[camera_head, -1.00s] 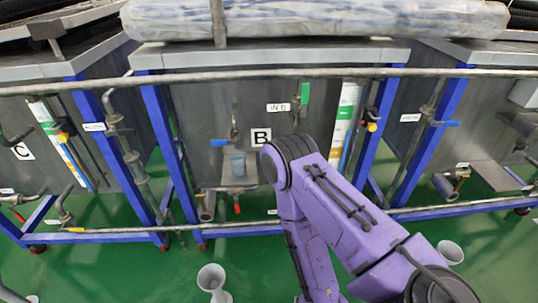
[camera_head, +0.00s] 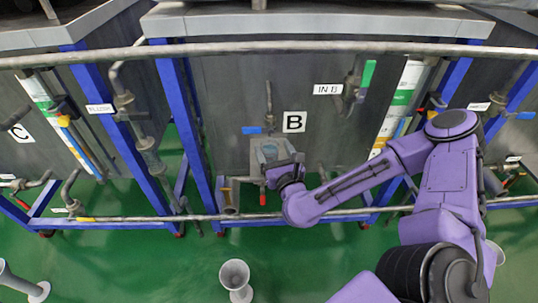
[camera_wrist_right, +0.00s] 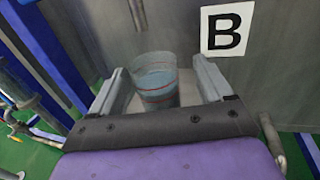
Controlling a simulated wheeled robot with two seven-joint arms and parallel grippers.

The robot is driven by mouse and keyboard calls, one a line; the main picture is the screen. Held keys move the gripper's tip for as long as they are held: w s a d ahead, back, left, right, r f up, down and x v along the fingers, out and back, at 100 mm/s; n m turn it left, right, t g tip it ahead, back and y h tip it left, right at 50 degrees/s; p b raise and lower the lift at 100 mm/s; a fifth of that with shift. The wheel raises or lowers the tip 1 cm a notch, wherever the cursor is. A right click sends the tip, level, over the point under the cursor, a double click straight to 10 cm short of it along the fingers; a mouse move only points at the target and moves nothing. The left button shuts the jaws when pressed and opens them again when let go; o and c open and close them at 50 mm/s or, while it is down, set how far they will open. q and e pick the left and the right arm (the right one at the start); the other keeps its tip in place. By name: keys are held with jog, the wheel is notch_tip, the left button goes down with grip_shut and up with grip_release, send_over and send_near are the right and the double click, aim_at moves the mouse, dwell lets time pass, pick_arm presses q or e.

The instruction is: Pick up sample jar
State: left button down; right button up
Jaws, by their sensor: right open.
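The sample jar (camera_wrist_right: 156,80) is a clear cup with thin red lines and bluish contents. It stands upright in front of the grey tank marked B. In the right wrist view it is between the two fingers of my right gripper (camera_wrist_right: 158,88), which is open with a gap at the jar's sides. In the head view the jar (camera_head: 268,153) shows small beside the fingers of my right gripper (camera_head: 277,156), on a small grey shelf (camera_head: 257,166). The jar's lower part is hidden by the gripper body. My left gripper does not show.
A white B label (camera_head: 293,122) is on the tank above the jar. A horizontal pipe (camera_head: 150,218) runs below the shelf. Blue frame posts (camera_head: 183,130) stand at both sides. A grey funnel-shaped stand (camera_head: 235,275) is on the green floor.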

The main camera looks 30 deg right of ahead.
aim_at(267, 141)
jog(key=x, duration=0.4)
jog(key=shift+w+a, duration=0.2)
jog(key=shift+w, duration=0.3)
jog(key=c, duration=1)
jog(key=shift+c, duration=0.2)
